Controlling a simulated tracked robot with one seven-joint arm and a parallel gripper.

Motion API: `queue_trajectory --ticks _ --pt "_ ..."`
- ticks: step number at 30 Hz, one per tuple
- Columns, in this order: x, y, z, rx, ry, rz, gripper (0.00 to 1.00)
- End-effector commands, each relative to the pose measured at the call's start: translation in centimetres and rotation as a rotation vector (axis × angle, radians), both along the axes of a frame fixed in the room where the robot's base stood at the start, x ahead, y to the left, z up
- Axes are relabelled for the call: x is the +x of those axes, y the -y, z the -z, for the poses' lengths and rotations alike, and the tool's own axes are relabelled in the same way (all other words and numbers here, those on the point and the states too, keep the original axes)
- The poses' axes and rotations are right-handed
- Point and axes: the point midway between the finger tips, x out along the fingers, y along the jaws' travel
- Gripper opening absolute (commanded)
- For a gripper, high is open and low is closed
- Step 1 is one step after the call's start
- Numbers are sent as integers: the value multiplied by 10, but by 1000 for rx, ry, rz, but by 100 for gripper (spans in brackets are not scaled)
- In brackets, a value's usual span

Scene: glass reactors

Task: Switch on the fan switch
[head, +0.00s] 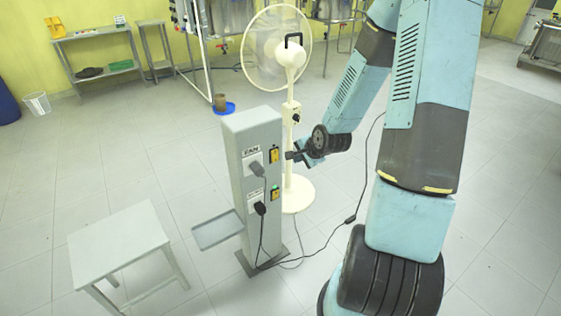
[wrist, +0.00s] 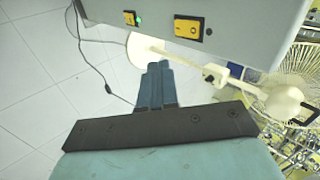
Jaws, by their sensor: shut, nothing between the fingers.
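The grey post (head: 236,140) has a FAN label, and beside it the yellow fan switch (head: 274,155) is on the upper part. In the wrist view the fan switch (wrist: 187,30) has a dark rocker with no light showing. A second yellow switch (head: 275,193) sits lower and glows green; it also shows in the wrist view (wrist: 130,18). My gripper (head: 290,155) is shut and empty, its tips close to the fan switch at its right side. In the wrist view its fingertips (wrist: 158,66) appear apart from the switch; I cannot tell the exact gap.
A white standing fan (head: 290,110) is behind the post, close to my arm. Black plugs and cables (head: 259,208) hang from the post's front.

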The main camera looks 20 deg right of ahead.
Motion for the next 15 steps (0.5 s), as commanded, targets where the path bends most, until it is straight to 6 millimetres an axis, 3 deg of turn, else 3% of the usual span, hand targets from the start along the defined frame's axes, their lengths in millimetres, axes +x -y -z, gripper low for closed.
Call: queue_trajectory --ticks 4,15 --pt "2 -2 10 62 9 38 0" --pt "3 -2 11 78 13 48 0"
